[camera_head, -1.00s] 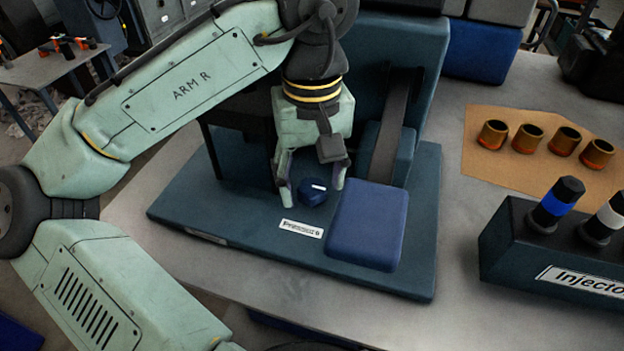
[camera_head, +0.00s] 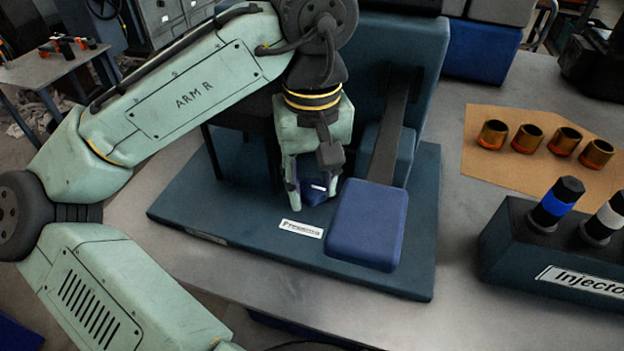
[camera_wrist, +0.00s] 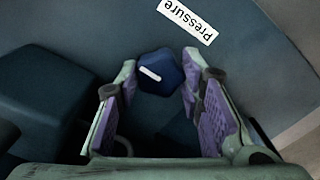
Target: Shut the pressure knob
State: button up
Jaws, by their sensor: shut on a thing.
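The pressure knob (camera_head: 314,191) is a small dark blue faceted knob with a white line mark. It sits on the dark teal base plate (camera_head: 235,205), behind the white "Pressure" label (camera_head: 301,229). My gripper (camera_head: 313,193) points down over it and is shut on it, one finger on each side. In the wrist view, the knob (camera_wrist: 160,72) shows between the tips of the purple-padded fingers, its white mark tilted, with the label (camera_wrist: 187,20) beyond it. In the head view the fingers hide the knob's sides.
A blue pad (camera_head: 365,225) on a dark lever (camera_head: 394,130) stands close to the right of my gripper. Further right are an injector rack (camera_head: 530,245) and several brass cups (camera_head: 527,138) on a brown sheet (camera_head: 480,165). The grey table is clear in front.

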jog(key=shift+c, duration=1)
jog(key=shift+r, duration=0.1)
jog(key=m+p, duration=0.2)
jog(key=p, duration=0.1)
jog(key=shift+r+m, duration=0.15)
jog(key=shift+m, duration=0.25)
jog(key=m+p, duration=0.4)
jog(key=m, duration=0.1)
jog(key=m+p, duration=0.1)
jog(key=m, duration=0.4)
jog(key=shift+f, duration=0.2)
jog(key=shift+m, duration=2.5)
